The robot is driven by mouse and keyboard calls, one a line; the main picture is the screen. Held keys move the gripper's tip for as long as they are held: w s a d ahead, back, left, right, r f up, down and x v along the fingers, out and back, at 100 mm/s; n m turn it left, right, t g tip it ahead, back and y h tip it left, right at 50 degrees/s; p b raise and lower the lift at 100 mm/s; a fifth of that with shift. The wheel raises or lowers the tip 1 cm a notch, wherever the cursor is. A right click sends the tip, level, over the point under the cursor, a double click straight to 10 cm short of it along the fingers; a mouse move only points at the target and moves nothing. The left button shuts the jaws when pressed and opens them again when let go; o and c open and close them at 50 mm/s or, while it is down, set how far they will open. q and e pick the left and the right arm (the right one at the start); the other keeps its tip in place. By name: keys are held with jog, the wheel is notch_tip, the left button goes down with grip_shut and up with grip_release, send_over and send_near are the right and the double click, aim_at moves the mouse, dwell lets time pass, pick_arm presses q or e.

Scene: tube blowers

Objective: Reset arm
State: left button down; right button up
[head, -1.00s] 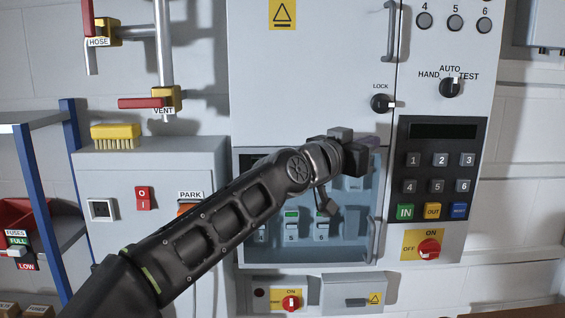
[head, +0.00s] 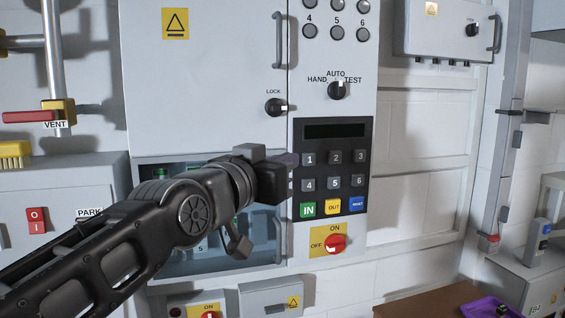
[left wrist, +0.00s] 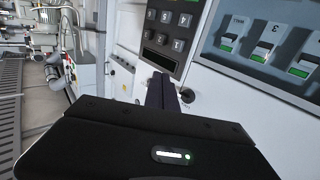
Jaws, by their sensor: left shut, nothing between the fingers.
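My left arm comes in from the lower left in the head view. My left gripper (head: 289,160) is in front of the grey control cabinet (head: 205,100), its tip just left of the keypad (head: 333,172). In the left wrist view my left gripper (left wrist: 162,92) shows as dark fingers, shut with nothing between them. The keypad shows upside down there, beyond the fingers (left wrist: 172,38). Whether the tips touch the cabinet I cannot tell. My right gripper is not in view.
A glass-fronted window (head: 262,232) with switches lies behind my left arm and is partly hidden. A lock knob (head: 275,107), mode selector (head: 338,91) and red ON/OFF knob (head: 334,244) sit on the cabinet. A purple tray (head: 490,308) lies at the lower right.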

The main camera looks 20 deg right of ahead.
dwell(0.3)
pick_arm(q)
jog(key=w+d+f+n+g+y, duration=0.1)
jog(key=w+f, duration=0.1)
jog(key=f, duration=0.9)
jog(key=w+d+f+n+y, duration=0.1)
jog(key=f, duration=0.9)
jog(key=a+f+n+g+y, duration=0.15)
jog(key=a+f, duration=0.25)
jog(key=f, duration=0.9)
jog(key=a+f+n+g+y, duration=0.1)
jog(key=a+f+y, duration=0.3)
jog(key=f, duration=0.9)
jog(key=s+a+f+n+g, duration=0.1)
jog(key=s+a+f, duration=0.3)
jog(key=f, duration=0.5)
jog(key=s+a+f+n+g, duration=0.1)
jog(key=s+a+f+n, duration=0.15)
jog(key=a+f, duration=0.5)
jog(key=s+a+f+n+g+y, duration=0.1)
jog(key=s+a+f+n+g, duration=0.1)
jog(key=s+a+f, duration=0.4)
jog(key=s+a+f+n+g+y, duration=0.1)
jog(key=s+a+f+n+g, duration=0.1)
jog(key=s+a+f, duration=0.4)
jog(key=s+f+g, duration=0.1)
jog(key=s+f, duration=0.3)
jog(key=s, duration=0.4)
jog(key=shift+s, duration=0.15)
